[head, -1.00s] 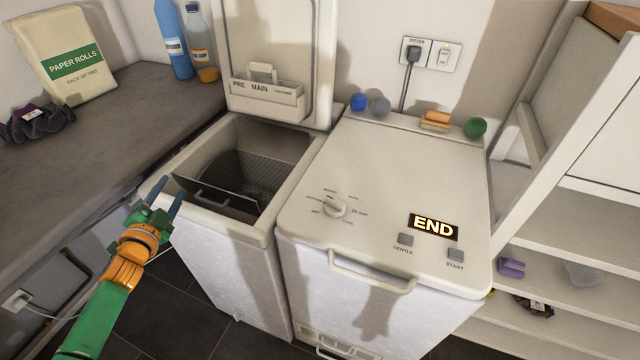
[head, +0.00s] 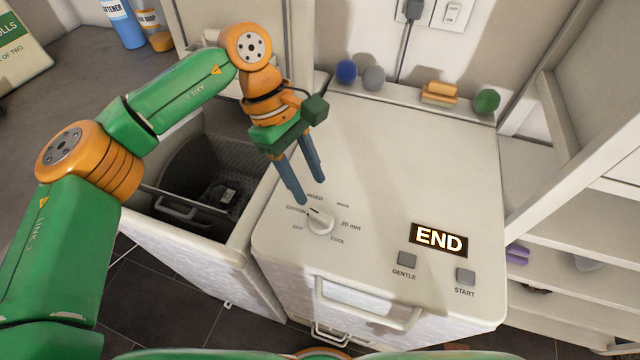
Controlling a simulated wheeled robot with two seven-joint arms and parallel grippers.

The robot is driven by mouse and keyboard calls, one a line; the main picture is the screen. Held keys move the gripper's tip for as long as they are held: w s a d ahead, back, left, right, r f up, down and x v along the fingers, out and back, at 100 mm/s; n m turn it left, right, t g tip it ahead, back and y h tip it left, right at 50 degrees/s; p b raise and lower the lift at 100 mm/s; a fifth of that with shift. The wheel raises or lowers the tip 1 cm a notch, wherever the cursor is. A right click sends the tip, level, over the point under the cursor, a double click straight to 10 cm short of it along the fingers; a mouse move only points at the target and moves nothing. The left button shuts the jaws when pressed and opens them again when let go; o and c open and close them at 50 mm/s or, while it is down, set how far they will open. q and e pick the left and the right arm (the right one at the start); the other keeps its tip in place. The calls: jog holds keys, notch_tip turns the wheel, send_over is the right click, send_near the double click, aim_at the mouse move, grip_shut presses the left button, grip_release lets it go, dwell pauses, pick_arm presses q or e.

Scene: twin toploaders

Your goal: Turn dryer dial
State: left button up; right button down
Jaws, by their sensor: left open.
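The dryer dial (head: 320,222) is a round cream knob with a dark pointer mark, on the front left of the dryer top (head: 385,150). Printed labels ring it, including "MIXED", "20 min", "COOL" and "OFF". The pointer is toward the upper left. My left gripper (head: 311,191) is open, its two blue-grey fingers pointing down above and behind the dial. It looks apart from the dial, though the gap is hard to judge. The dryer's display (head: 439,238) reads "END". My right gripper is not in view.
The washer (head: 245,240) stands open on the left, with a dark drum and a dark item inside. The GENTLE button (head: 407,259) and START button (head: 465,277) sit right of the dial. Shelves (head: 580,215) stand at right.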

aim_at(322, 215)
pick_arm(q)
jog(key=s+f, duration=0.1)
jog(key=s+d+f+p, duration=0.1)
jog(key=shift+s+f, duration=0.25)
jog(key=shift+s, duration=0.05)
jog(key=shift+w+x, duration=0.25)
jog(key=shift+x, duration=0.9)
jog(key=shift+w+d+f, duration=0.2)
jog(key=shift+f, duration=0.1)
jog(key=shift+s+r, duration=0.1)
jog(key=shift+s, duration=0.05)
jog(key=c, duration=0.4)
grip_shut()
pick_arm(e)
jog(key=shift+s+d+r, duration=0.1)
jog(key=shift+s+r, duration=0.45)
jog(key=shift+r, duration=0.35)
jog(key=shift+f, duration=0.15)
